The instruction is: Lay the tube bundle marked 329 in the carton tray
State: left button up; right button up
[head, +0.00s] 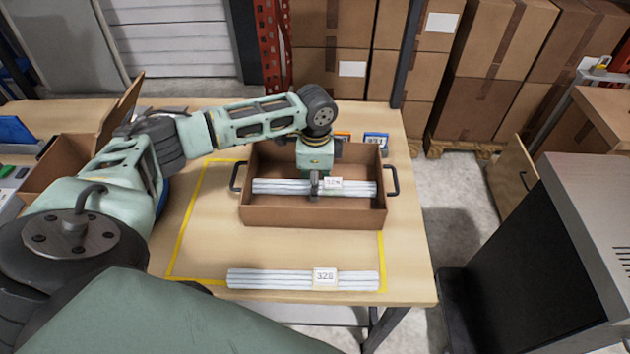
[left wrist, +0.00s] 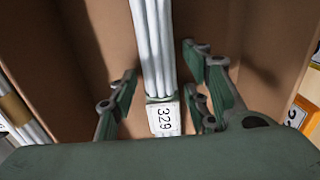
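The carton tray (head: 312,217) is an open brown box with dark handles at both ends, on the table. My left gripper (head: 315,186) reaches down into the tray over the bundle's middle. In the left wrist view its fingers (left wrist: 163,98) stand apart on both sides of the bundle, with gaps to it. The bundle's underside is hidden. My right gripper is not in view.
Another white tube bundle (head: 300,281), its label's last digit unclear, lies at the table's front edge. Yellow tape (head: 188,232) marks the area around the tray. An open carton (head: 68,160) stands at left. Small cards (head: 376,140) stand behind the tray.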

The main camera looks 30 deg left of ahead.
pick_arm(q)
jog(key=shift+r, duration=0.1)
notch_tip(320, 180, up, 12)
jog(key=b, duration=0.2)
dwell(0.5)
jog(key=shift+r, duration=0.1)
